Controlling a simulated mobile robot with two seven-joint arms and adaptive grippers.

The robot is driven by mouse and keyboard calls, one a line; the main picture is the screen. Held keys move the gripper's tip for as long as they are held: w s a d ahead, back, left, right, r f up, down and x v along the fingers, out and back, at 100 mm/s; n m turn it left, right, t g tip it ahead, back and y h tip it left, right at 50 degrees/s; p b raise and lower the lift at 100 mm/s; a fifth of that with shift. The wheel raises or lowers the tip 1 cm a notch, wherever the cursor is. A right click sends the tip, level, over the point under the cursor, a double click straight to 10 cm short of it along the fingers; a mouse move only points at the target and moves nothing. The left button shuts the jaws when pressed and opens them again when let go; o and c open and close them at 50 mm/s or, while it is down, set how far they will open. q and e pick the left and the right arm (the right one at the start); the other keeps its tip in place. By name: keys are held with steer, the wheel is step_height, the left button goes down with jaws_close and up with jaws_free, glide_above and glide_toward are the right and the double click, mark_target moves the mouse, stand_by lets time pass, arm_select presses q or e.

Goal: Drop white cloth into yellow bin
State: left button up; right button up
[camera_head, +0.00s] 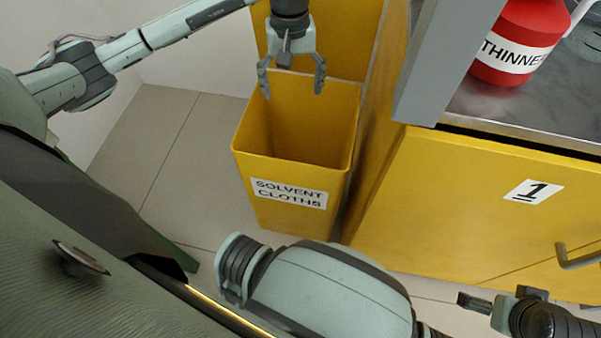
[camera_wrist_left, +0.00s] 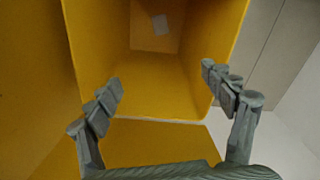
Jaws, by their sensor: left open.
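The yellow bin (camera_head: 291,227), labelled "SOLVENT CLOTHS", stands upright on the floor with its top open. My left gripper (camera_head: 293,89) is over the bin's mouth at the back rim, with its fingers spread and nothing between them. In the left wrist view, the open fingers (camera_wrist_left: 162,80) frame the bin's inside (camera_wrist_left: 165,75). A small pale patch, which looks like the white cloth (camera_wrist_left: 160,25), lies deep in the bin, apart from the fingers. The head view hides the bin's bottom. My right gripper (camera_head: 490,301) is at the lower right, partly hidden by its own wrist.
A yellow cabinet (camera_head: 440,200) marked "1" stands right of the bin, with a metal worktop (camera_head: 500,110) and a grey post (camera_head: 435,60). A red thinner can (camera_head: 518,40) is on the worktop. Tiled floor (camera_head: 190,160) is clear left of the bin.

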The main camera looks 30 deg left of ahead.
arm_select(q)
step_height(320, 180, up, 6)
steer(key=shift+r, duration=0.15)
steer(key=shift+s, duration=0.1)
stand_by(0.5)
